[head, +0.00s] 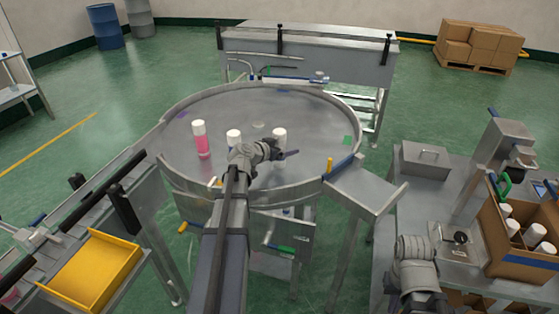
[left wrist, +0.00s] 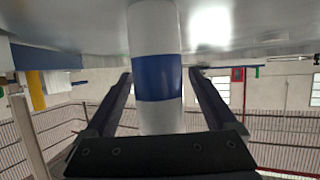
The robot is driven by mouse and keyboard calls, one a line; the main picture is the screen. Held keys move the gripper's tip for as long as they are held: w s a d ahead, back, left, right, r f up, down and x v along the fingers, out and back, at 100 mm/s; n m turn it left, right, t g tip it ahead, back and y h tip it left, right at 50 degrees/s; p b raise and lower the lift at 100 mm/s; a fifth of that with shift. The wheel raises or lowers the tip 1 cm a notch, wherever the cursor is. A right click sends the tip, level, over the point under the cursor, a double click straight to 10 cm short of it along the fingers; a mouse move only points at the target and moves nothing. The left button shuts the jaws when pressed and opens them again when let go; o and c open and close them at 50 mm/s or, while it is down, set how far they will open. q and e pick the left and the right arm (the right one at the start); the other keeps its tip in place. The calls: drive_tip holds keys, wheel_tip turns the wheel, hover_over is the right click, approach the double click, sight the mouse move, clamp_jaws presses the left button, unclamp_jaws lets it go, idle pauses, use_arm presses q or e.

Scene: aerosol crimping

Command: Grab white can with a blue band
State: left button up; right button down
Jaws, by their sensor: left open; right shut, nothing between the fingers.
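The white can with a blue band (left wrist: 157,78) stands between the two spread fingers of my left gripper (left wrist: 160,88) in the left wrist view. The fingers are open on either side of it, and a gap shows at each side. In the head view my left gripper (head: 281,150) is over the round steel table, at a white-topped can (head: 279,134), whose lower part it partly hides; the blue band cannot be made out there. My right arm shows at the lower right, but its gripper fingers are not visible.
The round table (head: 185,115) also carries a pink can with a white cap (head: 201,140) and another white-capped can (head: 234,135), partly behind my left arm. A yellow tray (head: 92,270) is at lower left. A cardboard box (head: 512,258) with white items stands at right.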

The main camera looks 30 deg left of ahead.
use_arm(q)
drive_tip(key=shift+w, duration=0.15)
drive_tip(key=shift+c, duration=0.2)
clamp_jaws()
idle(0.4)
